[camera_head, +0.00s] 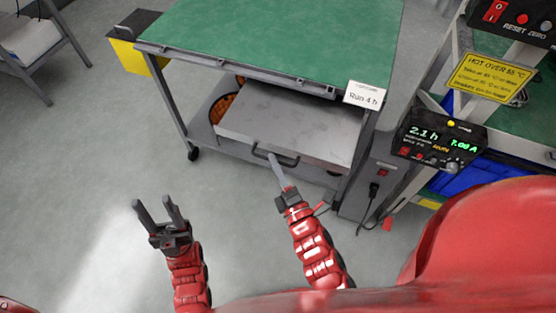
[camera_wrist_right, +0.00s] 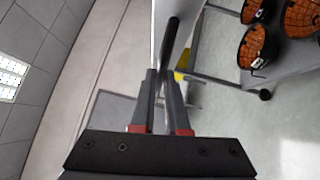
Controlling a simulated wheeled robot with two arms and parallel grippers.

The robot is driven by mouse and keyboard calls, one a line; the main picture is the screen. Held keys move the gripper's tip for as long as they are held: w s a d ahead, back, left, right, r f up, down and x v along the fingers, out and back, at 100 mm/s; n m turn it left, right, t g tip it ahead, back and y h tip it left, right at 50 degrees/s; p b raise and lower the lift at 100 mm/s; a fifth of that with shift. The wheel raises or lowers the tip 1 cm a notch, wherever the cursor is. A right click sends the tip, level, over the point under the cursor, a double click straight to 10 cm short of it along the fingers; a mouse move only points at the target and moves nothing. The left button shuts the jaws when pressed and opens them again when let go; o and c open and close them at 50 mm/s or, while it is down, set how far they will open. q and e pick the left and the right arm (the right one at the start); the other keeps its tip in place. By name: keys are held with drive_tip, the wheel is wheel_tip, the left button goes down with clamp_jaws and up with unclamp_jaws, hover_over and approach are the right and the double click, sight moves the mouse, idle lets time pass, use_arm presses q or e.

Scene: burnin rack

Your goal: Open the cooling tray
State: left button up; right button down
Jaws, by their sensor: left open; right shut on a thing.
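The cooling tray (camera_head: 310,128) is a flat grey metal panel under the green-topped bench, with a dark bar handle (camera_head: 288,163) along its front edge. My right gripper (camera_head: 274,163) is at that handle, its fingers shut on the bar. In the right wrist view the dark handle (camera_wrist_right: 171,45) runs down between the two fingers (camera_wrist_right: 163,100), beside the pale edge of the tray. The fingers hide part of the bar. My left gripper (camera_head: 159,212) is open and empty, over the floor to the left and apart from the tray.
Orange round fans (camera_head: 222,107) sit left of the tray and also show in the right wrist view (camera_wrist_right: 257,45). The green bench top (camera_head: 270,40) overhangs the tray. A power unit (camera_head: 440,140) and a cable stand at right. The floor (camera_head: 90,180) in front is clear.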

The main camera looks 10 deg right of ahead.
idle(0.3)
drive_tip(key=c, duration=1.2)
unclamp_jaws()
drive_tip(key=shift+s, duration=0.15)
drive_tip(key=b+v, duration=0.5)
drive_tip(key=v, duration=1.2)
